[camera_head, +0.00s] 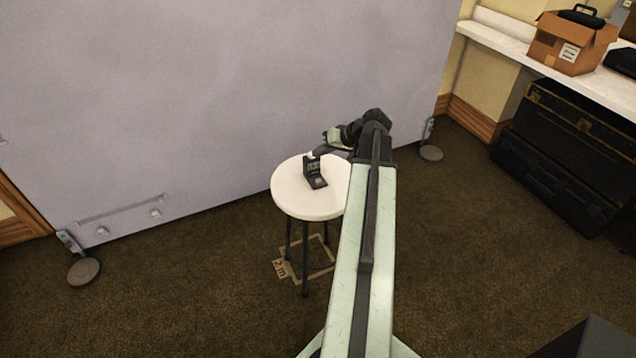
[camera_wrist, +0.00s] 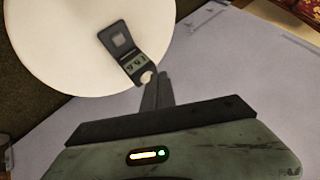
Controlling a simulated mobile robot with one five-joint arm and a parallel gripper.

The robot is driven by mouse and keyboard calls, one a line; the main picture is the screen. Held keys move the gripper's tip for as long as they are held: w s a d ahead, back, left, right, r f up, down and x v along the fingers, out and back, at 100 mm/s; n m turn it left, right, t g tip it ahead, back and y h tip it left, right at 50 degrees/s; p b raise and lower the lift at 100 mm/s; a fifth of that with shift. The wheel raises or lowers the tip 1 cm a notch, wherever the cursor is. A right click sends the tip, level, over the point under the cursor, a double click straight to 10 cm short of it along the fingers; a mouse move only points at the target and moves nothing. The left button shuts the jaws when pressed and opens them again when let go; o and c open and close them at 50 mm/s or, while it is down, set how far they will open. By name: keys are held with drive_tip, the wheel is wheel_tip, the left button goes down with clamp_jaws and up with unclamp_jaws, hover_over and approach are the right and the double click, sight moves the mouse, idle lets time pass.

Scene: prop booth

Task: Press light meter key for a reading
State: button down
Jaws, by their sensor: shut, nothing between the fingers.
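The light meter (camera_head: 314,179) is a small dark hinged unit on a round white stool (camera_head: 284,189). In the head view one part lies flat and the other stands up behind it. In the wrist view the meter (camera_wrist: 113,34) shows a grey square key (camera_wrist: 121,42) on one part and a lit display (camera_wrist: 134,66) with dark digits, too small to read surely, on the other. A white dome (camera_wrist: 147,77) sits at its end. My gripper (camera_wrist: 160,76) is shut and empty, its tips beside the dome; I cannot tell whether they touch. It also shows in the head view (camera_head: 317,153), behind the meter.
A large grey backdrop panel (camera_head: 200,100) stands behind the stool on round feet (camera_head: 83,271). A floor mark (camera_head: 282,268) lies under the stool. At right are a shelf (camera_head: 500,38) with a cardboard box (camera_head: 570,45) and dark cases (camera_head: 560,150). Carpet at left is clear.

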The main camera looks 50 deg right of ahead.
sight(321, 181)
wheel_tip(321, 181, down, 9)
drive_tip(key=b, duration=0.9)
idle(1.5)
drive_tip(key=shift+s+f+b, duration=0.15)
drive_tip(key=shift+f+b, duration=0.25)
drive_tip(key=shift+f+b, duration=0.45)
idle(0.5)
drive_tip(key=shift+r, duration=0.15)
drive_tip(key=shift+r+p, duration=0.75)
drive_tip(key=shift+p, duration=0.15)
